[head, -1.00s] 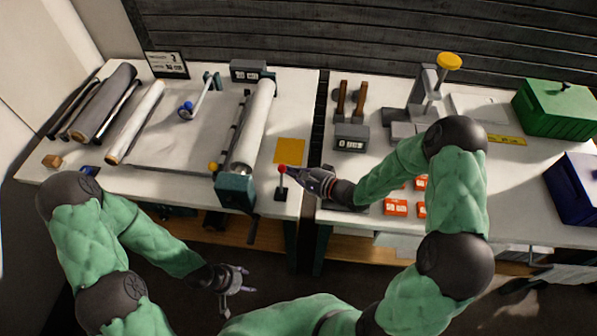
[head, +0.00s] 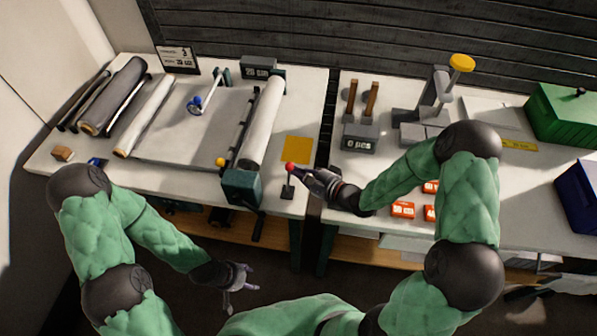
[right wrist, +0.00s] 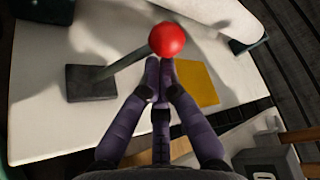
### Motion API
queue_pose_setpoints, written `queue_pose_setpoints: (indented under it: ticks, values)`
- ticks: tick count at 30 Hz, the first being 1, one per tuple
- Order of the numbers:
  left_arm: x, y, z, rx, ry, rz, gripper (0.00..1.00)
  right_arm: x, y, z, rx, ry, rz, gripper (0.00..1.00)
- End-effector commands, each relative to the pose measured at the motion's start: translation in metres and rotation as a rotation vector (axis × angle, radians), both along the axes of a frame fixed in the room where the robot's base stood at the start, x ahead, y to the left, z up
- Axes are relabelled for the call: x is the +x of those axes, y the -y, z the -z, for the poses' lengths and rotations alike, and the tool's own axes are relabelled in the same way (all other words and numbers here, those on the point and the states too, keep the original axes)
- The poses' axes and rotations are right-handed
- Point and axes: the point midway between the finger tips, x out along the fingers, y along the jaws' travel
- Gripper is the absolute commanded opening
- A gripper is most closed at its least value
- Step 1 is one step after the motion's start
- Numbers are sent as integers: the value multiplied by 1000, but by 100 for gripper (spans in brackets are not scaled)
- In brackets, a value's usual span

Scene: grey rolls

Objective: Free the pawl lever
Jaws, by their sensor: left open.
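The pawl lever is a short dark rod (right wrist: 128,62) with a red ball knob (head: 290,169) on a small dark base (head: 287,193). It stands at the front right corner of the left table. In the right wrist view the red knob (right wrist: 167,40) sits just beyond my fingertips, with its square base (right wrist: 90,83) to the left. My right gripper (head: 306,173) is beside the knob, its fingers (right wrist: 160,66) drawn together. I cannot tell whether the rod is between the tips. My left gripper (head: 248,277) is open and empty, low in front of the left table.
A white roll (head: 262,122) runs in a stand with a dark green end block (head: 241,187) and crank, left of the lever. A yellow sheet (head: 297,149) lies behind it. Orange boxes (head: 402,210) lie on the right table. A gap separates the tables.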

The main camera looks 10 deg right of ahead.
Motion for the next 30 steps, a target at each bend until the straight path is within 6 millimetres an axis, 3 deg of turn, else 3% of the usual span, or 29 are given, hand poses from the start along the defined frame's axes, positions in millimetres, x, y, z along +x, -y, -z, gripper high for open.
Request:
queue_pose_setpoints:
  ticks: [17, 30]
  values:
    - [0, 0, 7, 0, 0, 0, 56, -6, -2, -4, -47, 116, 1, 0]
    - [0, 0, 36, 0, 0, 0, 56, -27, -11, -9, -177, 430, 0, 0]
